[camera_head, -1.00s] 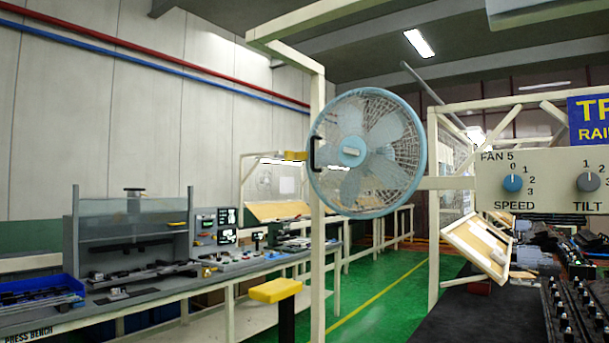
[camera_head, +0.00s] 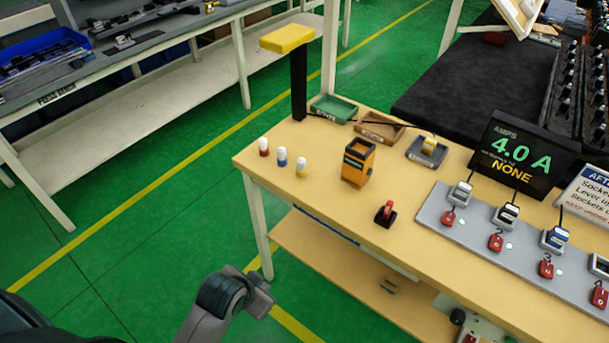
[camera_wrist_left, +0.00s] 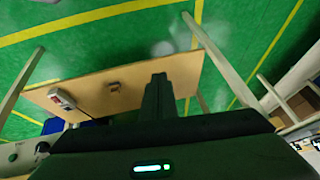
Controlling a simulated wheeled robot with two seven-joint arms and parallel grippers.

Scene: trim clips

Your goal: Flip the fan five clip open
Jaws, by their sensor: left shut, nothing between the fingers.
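The fan marked FAN 5 and its clip are outside the current views. My left gripper (camera_head: 262,300) is low in the head view, in front of the wooden table's left end and beside its lower shelf. Its dark fingers show pressed together and empty in the left wrist view (camera_wrist_left: 157,85). The gripper touches nothing that I can see. My right gripper is not in view. A grey strip (camera_head: 470,232) on the table carries several numbered sockets with red tags (camera_head: 496,242); I cannot tell that any belongs to fan five.
The wooden table (camera_head: 330,215) holds three small capped pegs (camera_head: 282,157), an orange-black device (camera_head: 358,162), a red switch (camera_head: 385,213), small trays (camera_head: 380,128) and a display reading 4.0 A (camera_head: 522,155). A yellow-topped post (camera_head: 299,75) stands behind. Green floor at left is clear.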

